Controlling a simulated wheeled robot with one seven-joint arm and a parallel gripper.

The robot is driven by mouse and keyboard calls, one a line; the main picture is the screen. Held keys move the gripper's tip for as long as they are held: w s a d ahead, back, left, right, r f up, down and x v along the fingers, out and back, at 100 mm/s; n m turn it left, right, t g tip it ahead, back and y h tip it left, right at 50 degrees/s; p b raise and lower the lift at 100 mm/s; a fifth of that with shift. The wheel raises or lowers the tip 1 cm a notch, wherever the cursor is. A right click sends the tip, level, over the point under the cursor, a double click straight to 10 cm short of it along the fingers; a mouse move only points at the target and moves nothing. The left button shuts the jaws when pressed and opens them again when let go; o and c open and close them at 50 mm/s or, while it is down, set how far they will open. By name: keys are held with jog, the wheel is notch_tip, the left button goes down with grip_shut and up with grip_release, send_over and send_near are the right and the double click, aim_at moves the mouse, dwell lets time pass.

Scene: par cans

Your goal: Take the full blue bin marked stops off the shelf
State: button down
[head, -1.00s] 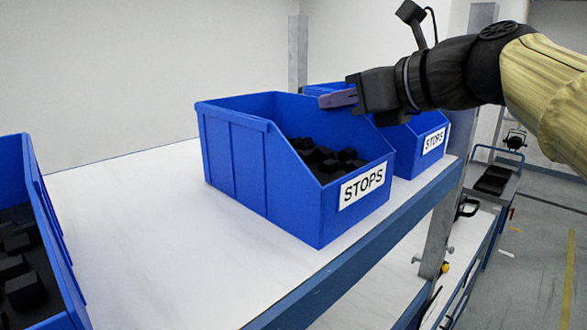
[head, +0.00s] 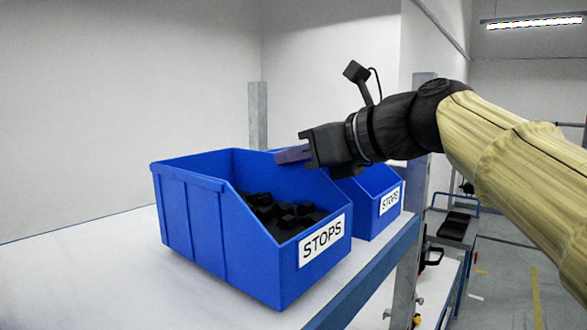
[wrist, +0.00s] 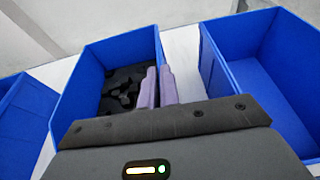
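The full blue bin (head: 215,225), with a white STOPS label on its front, stands on the white shelf (head: 60,265). Black stops (head: 280,212) lie inside it. In the wrist view the same bin (wrist: 75,95) is left of centre. My gripper (head: 280,156) is at the top of the bin's far side wall. In the wrist view its two purple fingers (wrist: 159,70) stand close together with that wall between them, one inside the bin and one outside. They look shut on the wall, though the contact itself is hidden.
A second blue STOPS bin (head: 372,210) stands just beyond, partly hidden; it looks empty in the wrist view (wrist: 265,75). Another blue bin (wrist: 22,120) is at the wrist view's left edge. A grey post (head: 413,180) rises beside the shelf's blue front edge (head: 370,280).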

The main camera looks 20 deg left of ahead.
notch_tip(320, 180, up, 16)
jog(key=p, duration=0.6)
jog(key=shift+r, duration=0.2)
dwell(0.3)
